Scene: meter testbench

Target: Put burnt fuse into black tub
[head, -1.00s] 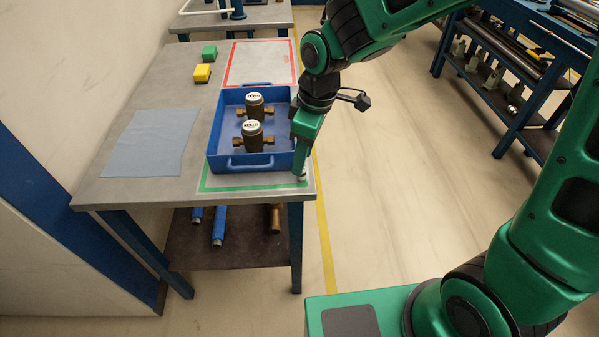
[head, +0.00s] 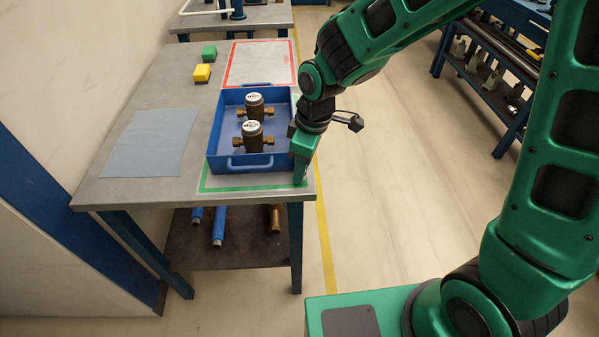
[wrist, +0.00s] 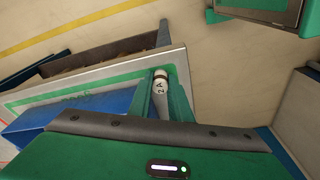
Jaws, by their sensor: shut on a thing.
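The fuse (wrist: 160,83) shows in the wrist view as a small white cylinder with a brownish dark band and the marking "2A". It sits between the fingers of my gripper (wrist: 161,92), which is shut on it. In the head view my gripper (head: 300,178) points down at the front right corner of the bench, beside the blue tray. The fuse is hidden there behind my gripper. I cannot tell whether it touches the bench top. No black tub is identifiable in either view.
The blue tray (head: 226,164) holds two brass meters (head: 253,137) just left of my gripper, inside green tape. The red-taped area (head: 262,62) is empty.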

